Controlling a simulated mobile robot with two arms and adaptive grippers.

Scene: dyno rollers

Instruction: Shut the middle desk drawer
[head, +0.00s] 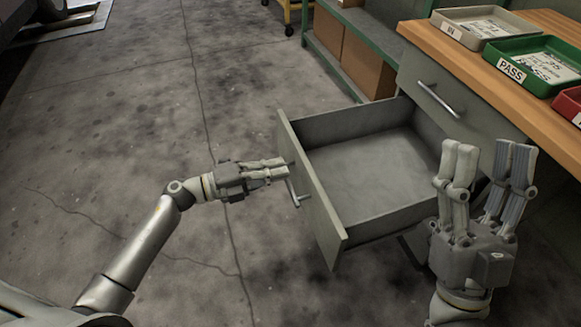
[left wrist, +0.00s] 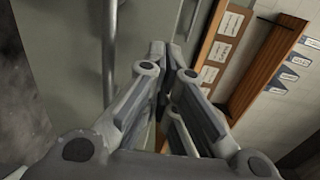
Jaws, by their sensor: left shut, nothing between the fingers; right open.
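The middle desk drawer (head: 372,168) is pulled far out of the grey desk and looks empty. Its front panel (head: 312,195) faces left in the head view and carries a metal bar handle (head: 293,190). My left gripper (head: 284,168) is shut and empty, its fingertips at the outer face of the drawer front, by the handle's upper end; I cannot tell if they touch it. In the left wrist view the shut fingers (left wrist: 168,52) point at the grey panel, with the handle bar (left wrist: 109,50) to their left. My right gripper (head: 488,160) is open and empty, right of the drawer.
A closed upper drawer with a handle (head: 438,100) sits above the open one. The wooden desktop (head: 520,70) holds a grey tray (head: 484,27), a green PASS tray (head: 533,64) and a red tray (head: 569,104). Cardboard boxes (head: 367,65) stand on a shelf behind.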

